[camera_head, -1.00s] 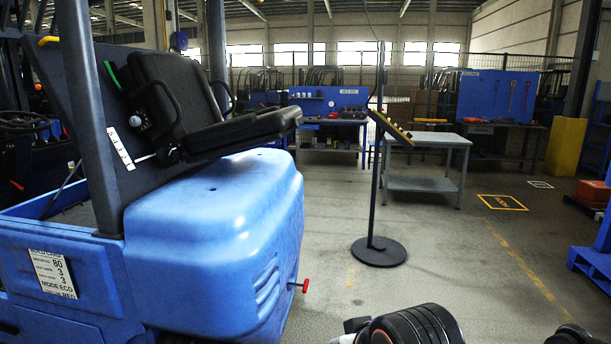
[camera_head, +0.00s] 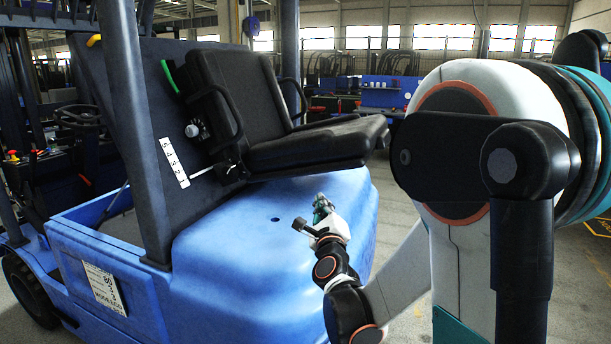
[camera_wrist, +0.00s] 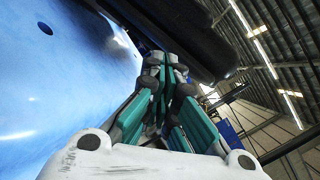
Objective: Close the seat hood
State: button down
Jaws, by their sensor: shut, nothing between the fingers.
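The seat hood (camera_head: 155,95) is a dark panel on the blue forklift, standing steeply tilted. A black seat (camera_head: 315,143) is attached to it, and its cushion juts out above the blue rear body (camera_head: 225,240). My gripper (camera_head: 321,203) is shut and empty, just over the top of the rear body and below the cushion's right part. In the wrist view, my gripper's closed fingers (camera_wrist: 168,65) point towards a dark edge, probably the seat's underside, with the blue body at left. I cannot tell whether they touch it.
A dark upright post (camera_head: 130,120) stands in front of the hood, and another (camera_head: 289,60) stands behind the seat. A numbered white strip (camera_head: 174,162) is by the seat. My arm covers the right side. Workbenches (camera_head: 385,95) stand far behind.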

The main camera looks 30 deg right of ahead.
jog(key=s+d+f+m+g+h, duration=0.2)
jog(key=d+f+m+g+h, duration=0.2)
jog(key=d+m+h, duration=0.5)
jog(key=w+d+r+y+b, duration=0.1)
jog(key=w+d+r+y, duration=0.1)
jog(key=w+d+r, duration=0.4)
jog(key=w+d, duration=0.1)
jog(key=d, duration=0.2)
jog(key=shift+w+m, duration=0.4)
jog(key=shift+d, duration=0.1)
